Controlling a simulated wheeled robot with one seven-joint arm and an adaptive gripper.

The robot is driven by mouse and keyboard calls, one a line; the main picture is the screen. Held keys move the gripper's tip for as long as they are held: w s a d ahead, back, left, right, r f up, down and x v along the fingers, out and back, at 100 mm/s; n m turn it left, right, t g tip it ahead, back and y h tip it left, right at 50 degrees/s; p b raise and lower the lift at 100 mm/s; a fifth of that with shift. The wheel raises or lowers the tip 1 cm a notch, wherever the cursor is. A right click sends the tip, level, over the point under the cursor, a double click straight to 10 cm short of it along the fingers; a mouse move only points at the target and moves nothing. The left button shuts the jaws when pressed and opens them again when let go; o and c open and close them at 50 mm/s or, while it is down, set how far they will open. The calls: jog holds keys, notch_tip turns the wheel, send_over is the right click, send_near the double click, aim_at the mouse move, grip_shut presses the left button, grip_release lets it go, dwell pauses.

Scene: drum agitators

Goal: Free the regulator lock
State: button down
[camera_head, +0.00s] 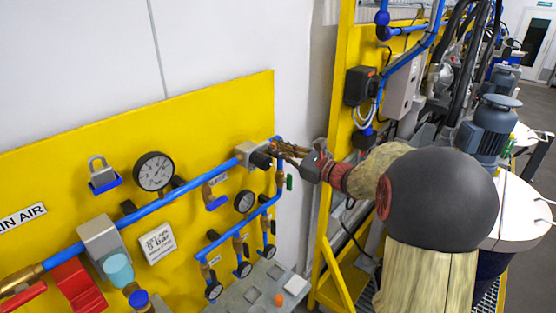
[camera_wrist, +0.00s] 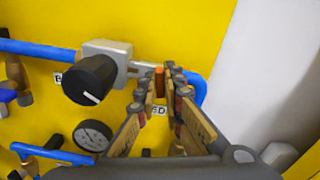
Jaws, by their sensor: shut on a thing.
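The regulator is a grey block (camera_head: 247,150) with a black knob (camera_head: 262,159) on the blue pipe, at the right part of the yellow panel. The wrist view shows the block (camera_wrist: 106,48) and the knob (camera_wrist: 90,80) with a white mark, left of my fingers. A small orange piece (camera_wrist: 159,77), which looks like the regulator lock, stands at the right end of a light bracket beside the block. My gripper (camera_wrist: 161,84) has its fingertips on both sides of this piece, shut on it. In the head view my gripper (camera_head: 281,149) is just right of the knob and hides the piece.
Gauges (camera_head: 154,171) and small valves sit on the yellow panel (camera_head: 60,155). A gauge (camera_wrist: 94,136) is below the knob. A yellow frame (camera_head: 340,110) with a black box stands close to my arm at the right.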

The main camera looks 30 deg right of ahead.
jog(key=n+b, duration=0.5)
jog(key=b, duration=0.4)
jog(key=n+b, duration=0.5)
jog(key=b, duration=0.4)
jog(key=n+b, duration=0.4)
jog(key=b, duration=0.5)
jog(key=shift+a+f+n, duration=0.15)
jog(key=shift+f+n, duration=0.25)
jog(key=shift+r+n+b, duration=0.1)
jog(key=shift+n+b, duration=0.2)
jog(key=shift+b, duration=0.15)
jog(key=c, duration=1.9)
grip_release()
jog(key=shift+s+r, duration=0.1)
